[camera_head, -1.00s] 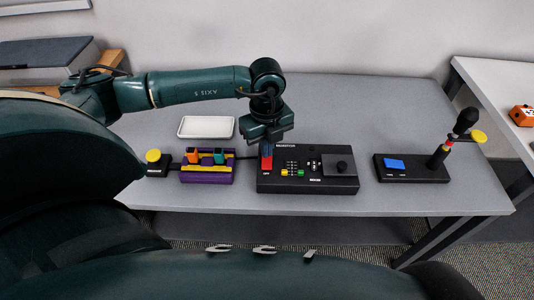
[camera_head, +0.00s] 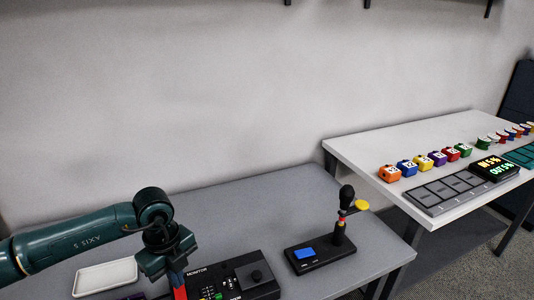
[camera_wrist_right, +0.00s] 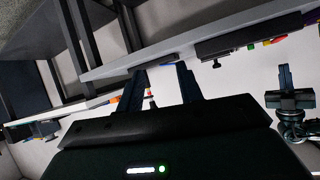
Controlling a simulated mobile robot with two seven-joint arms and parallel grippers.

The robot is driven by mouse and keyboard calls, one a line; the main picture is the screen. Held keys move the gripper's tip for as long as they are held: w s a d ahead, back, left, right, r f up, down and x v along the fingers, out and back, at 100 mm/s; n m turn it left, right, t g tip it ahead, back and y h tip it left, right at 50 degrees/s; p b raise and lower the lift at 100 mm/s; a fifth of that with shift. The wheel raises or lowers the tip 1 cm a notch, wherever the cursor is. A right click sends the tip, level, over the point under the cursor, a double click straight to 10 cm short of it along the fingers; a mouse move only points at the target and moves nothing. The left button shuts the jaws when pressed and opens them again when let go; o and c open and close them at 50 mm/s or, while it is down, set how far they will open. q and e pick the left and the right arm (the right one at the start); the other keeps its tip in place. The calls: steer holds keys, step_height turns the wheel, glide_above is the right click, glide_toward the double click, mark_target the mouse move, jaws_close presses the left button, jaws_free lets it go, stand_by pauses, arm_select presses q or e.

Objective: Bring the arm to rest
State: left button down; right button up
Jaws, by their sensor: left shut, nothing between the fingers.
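My left arm comes in from the left in the head view. Its gripper (camera_head: 176,281) points down, shut, at the red switch (camera_head: 180,293) on the left end of the black monitor console (camera_head: 238,281). I cannot tell whether it touches the switch. In the right wrist view my right gripper (camera_wrist_right: 164,80) shows two blue fingers held apart with nothing between them. My left gripper also shows at the right of that view (camera_wrist_right: 286,78).
A white tray (camera_head: 105,276) lies left of the console. A black box with a blue button (camera_head: 305,253) and a post with a black knob (camera_head: 346,195) stand to the right. A white table (camera_head: 350,150) farther right holds several coloured blocks and a display (camera_head: 494,168).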

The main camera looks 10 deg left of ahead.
arm_select(q)
steer(key=s+d+m+g+h, duration=0.15)
steer(key=s+d+h, duration=0.3)
steer(key=d, duration=0.55)
steer(key=s+d+m+g+h, duration=0.1)
steer(key=s+d+m+h, duration=0.15)
steer(key=d+h, duration=0.55)
steer(key=d+r+n+t+h+p, duration=0.2)
steer(key=d+r+n+t+h, duration=0.5)
steer(key=r, duration=0.3)
steer(key=w+a+f+n+t+y, duration=0.4)
steer(key=a+f+n+t+y, duration=0.4)
steer(key=n+t+y, duration=0.45)
steer(key=s+a+f+n+g+y, duration=0.2)
steer(key=s+f+g, duration=0.1)
steer(key=s+f, duration=0.2)
steer(key=s+a+f+n+g+y, duration=0.2)
steer(key=s+a+f+n+g, duration=0.1)
steer(key=f, duration=0.4)
steer(key=shift+s+a, duration=0.35)
steer(key=shift+s, duration=0.55)
arm_select(e)
steer(key=shift+s+d+f+g+h, duration=0.15)
steer(key=shift+d+f+h, duration=0.15)
steer(key=shift+d+f, duration=0.15)
steer(key=shift+s+d+f+g+h, duration=0.1)
steer(key=shift+d+f+g+h, duration=0.05)
steer(key=shift+d+f+h, duration=0.2)
